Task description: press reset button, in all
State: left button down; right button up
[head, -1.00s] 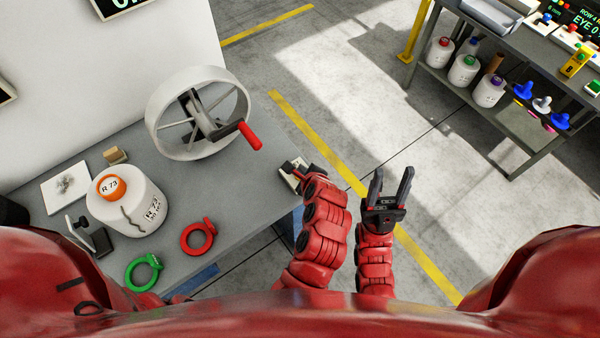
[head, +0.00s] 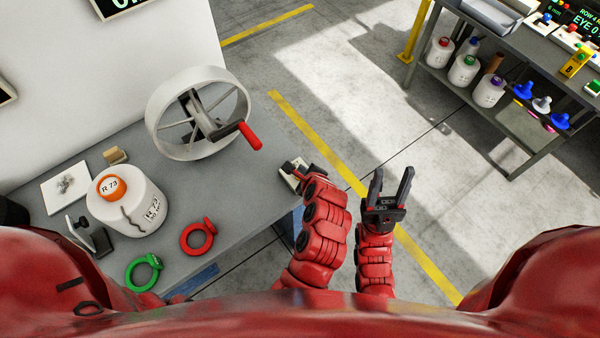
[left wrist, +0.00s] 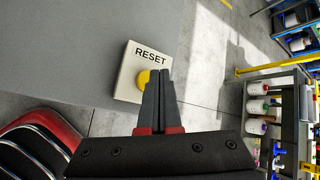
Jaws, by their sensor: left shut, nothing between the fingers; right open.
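The reset box (left wrist: 131,72), a pale block lettered RESET, sits at the edge of the grey table in the left wrist view. Its yellow button (left wrist: 143,78) is partly hidden behind my left gripper (left wrist: 159,75), whose fingers are shut and empty. The fingertips overlap the button in that view; I cannot tell whether they touch it. In the head view the box (head: 287,182) is mostly covered by my left gripper (head: 297,167). My right gripper (head: 391,178) is open and empty, over the floor to the right of the table.
On the table (head: 222,186) stand a white wheel with a red crank handle (head: 250,136), a white bobbin marked R 73 (head: 143,205), a red ring (head: 197,237) and a green ring (head: 144,272). A shelf rack (head: 520,70) stands far right. The floor between is clear.

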pick_arm(q)
jog(key=shift+f, duration=0.1)
jog(key=shift+f, duration=0.3)
jog(key=shift+f, duration=0.55)
dwell(0.8)
jog(key=shift+r+p, duration=0.1)
jog(key=shift+p, duration=0.25)
jog(key=shift+r+p, duration=0.85)
jog(key=shift+p, duration=0.2)
notch_tip(320, 180, up, 5)
jog(key=p, duration=0.5)
jog(key=shift+r, duration=0.1)
